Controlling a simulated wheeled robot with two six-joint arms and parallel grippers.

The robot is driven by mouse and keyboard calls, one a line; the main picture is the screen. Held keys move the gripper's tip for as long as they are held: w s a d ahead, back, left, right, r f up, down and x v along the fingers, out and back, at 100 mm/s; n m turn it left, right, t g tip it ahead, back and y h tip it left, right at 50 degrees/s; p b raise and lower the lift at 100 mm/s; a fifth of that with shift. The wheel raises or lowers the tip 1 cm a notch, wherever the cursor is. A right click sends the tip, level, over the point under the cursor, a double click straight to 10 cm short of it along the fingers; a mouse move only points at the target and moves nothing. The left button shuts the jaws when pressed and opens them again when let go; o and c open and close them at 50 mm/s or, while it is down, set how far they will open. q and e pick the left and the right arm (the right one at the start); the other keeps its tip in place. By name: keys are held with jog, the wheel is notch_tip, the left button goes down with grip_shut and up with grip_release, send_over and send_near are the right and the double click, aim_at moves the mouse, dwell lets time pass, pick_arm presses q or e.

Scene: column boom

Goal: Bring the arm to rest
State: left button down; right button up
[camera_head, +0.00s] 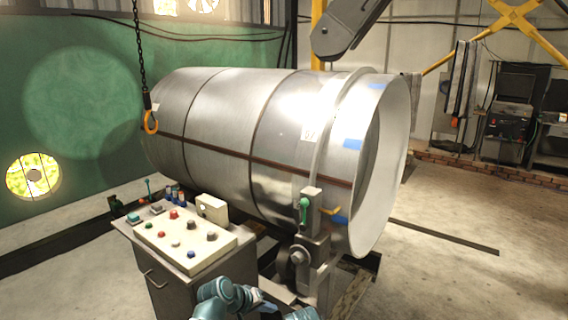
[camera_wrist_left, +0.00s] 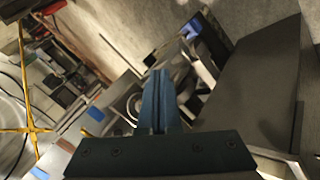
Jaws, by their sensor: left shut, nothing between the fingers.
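My left arm (camera_head: 225,296) enters at the bottom of the head view as teal-blue links, in front of the control cabinet and the drum's stand. My left gripper (camera_wrist_left: 159,74) shows in the left wrist view with its two dark blue fingers together and nothing between them. The gripper appears clear of the surfaces around it. Its fingertips are hard to make out in the head view. My right gripper does not show clearly in either view.
A grey cabinet (camera_head: 160,284) with a button panel (camera_head: 185,238) stands at the lower left. A large steel drum (camera_head: 225,125) lies behind it. A hook (camera_head: 151,122) hangs on a chain. Open concrete floor (camera_head: 470,220) lies to the right.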

pick_arm(q)
jog(key=s+a+f+m+g+y, duration=0.1)
jog(key=s+a+f+g+y, duration=0.15)
jog(key=s+a, duration=0.35)
jog(key=s+a+f+m+g+y, duration=0.2)
jog(key=s+a+f+y, duration=0.15)
jog(key=s+a, duration=0.3)
jog(key=s+d+m+g+y, duration=0.1)
jog(key=s+d+m, duration=0.2)
jog(key=s+d, duration=0.3)
jog(key=d, duration=0.4)
jog(key=shift+s+d+g+y, duration=0.25)
jog(key=shift+d+g+y, duration=0.05)
jog(key=shift+d+g, duration=0.1)
